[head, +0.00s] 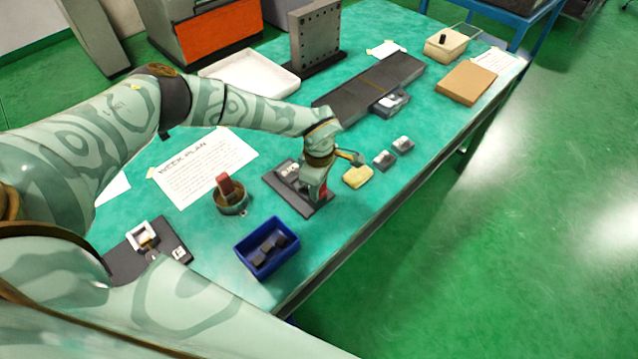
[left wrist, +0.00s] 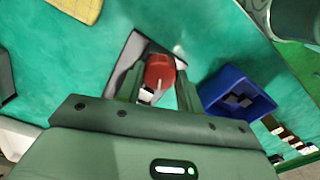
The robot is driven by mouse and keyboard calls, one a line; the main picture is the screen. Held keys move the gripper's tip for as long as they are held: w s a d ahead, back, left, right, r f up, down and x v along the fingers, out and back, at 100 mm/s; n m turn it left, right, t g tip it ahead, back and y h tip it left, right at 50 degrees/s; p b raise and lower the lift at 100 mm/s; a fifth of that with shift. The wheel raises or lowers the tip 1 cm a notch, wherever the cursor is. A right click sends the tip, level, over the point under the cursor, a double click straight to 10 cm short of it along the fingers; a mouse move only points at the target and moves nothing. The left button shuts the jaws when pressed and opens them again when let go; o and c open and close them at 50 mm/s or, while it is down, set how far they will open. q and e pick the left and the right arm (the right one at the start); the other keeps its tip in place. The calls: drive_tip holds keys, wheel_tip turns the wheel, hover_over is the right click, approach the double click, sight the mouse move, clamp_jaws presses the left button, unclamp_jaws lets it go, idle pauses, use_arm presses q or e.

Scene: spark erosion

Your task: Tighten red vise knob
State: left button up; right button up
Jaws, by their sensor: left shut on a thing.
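The red vise knob (left wrist: 160,72) sits between the two fingers of my left gripper (left wrist: 158,90) in the left wrist view. In the head view a little of the red shows beside my left gripper (head: 320,192), which is shut on it from above. The vise stands on a dark base plate (head: 283,187) on the green bench; much of the vise is hidden behind my gripper. My right gripper is in neither view.
A blue bin (head: 244,262) with dark blocks stands near the front edge. A round pot (head: 232,207) holds a red-topped piece. A yellow pad (head: 357,177) and small grey blocks (head: 383,160) lie right of the vise. A second dark plate (head: 120,262) carries a white fixture.

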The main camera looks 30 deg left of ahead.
use_arm(q)
drive_tip(key=shift+w+r, duration=0.1)
drive_tip(key=shift+r, duration=0.05)
drive_tip(key=o, duration=1)
wheel_tip(320, 180, up, 16)
drive_tip(key=p, duration=0.2)
